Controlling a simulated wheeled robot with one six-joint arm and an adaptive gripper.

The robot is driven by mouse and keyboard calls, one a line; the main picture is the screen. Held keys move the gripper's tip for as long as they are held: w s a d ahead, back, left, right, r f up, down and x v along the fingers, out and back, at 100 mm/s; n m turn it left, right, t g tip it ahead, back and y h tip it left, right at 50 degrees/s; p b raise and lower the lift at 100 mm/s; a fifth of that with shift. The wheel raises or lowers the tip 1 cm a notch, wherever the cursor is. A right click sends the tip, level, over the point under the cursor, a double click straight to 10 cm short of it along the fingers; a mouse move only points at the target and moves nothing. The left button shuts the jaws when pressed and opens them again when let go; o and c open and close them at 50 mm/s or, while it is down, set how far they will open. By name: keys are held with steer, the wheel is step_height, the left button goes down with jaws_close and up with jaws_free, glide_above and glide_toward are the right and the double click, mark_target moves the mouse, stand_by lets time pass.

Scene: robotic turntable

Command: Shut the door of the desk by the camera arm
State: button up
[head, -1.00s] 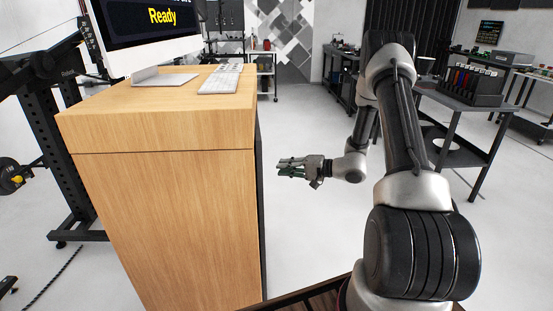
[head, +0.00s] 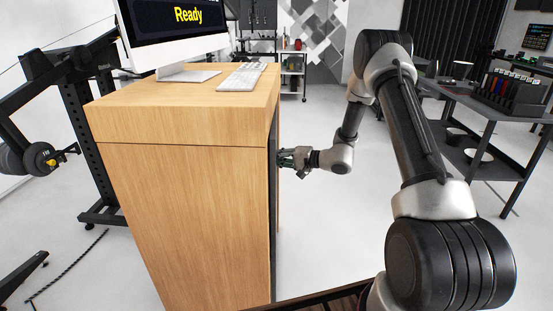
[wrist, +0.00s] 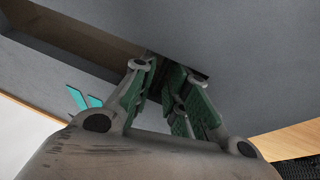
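The wooden desk (head: 180,210) stands left of centre in the head view, its right side seen almost edge-on. A dark grey strip (head: 272,215) shows along that side; I cannot tell there how far the door is open. In the wrist view a grey panel (wrist: 255,70), apparently the door or desk side, fills much of the picture, with a dark slot in it near the fingertips. A brown opening (wrist: 75,38) shows at upper left. My gripper (head: 285,158) is beside the desk's right side, fingers towards it. Its green-padded fingers (wrist: 165,75) are apart and empty; contact is unclear.
A monitor (head: 175,30) and keyboard (head: 242,76) stand on the desk top. A black rack (head: 85,130) stands to the left. A dark workbench (head: 480,115) is at right. The floor between desk and workbench is clear apart from my arm.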

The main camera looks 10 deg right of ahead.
jaws_close()
steer(key=a, duration=0.1)
steer(key=w+a+t+h, duration=0.1)
steer(key=a, duration=0.1)
steer(key=shift+a+r+m, duration=0.1)
steer(key=shift+a+m, duration=0.1)
steer(key=shift+m, duration=0.2)
jaws_free()
steer(key=shift+a, duration=0.2)
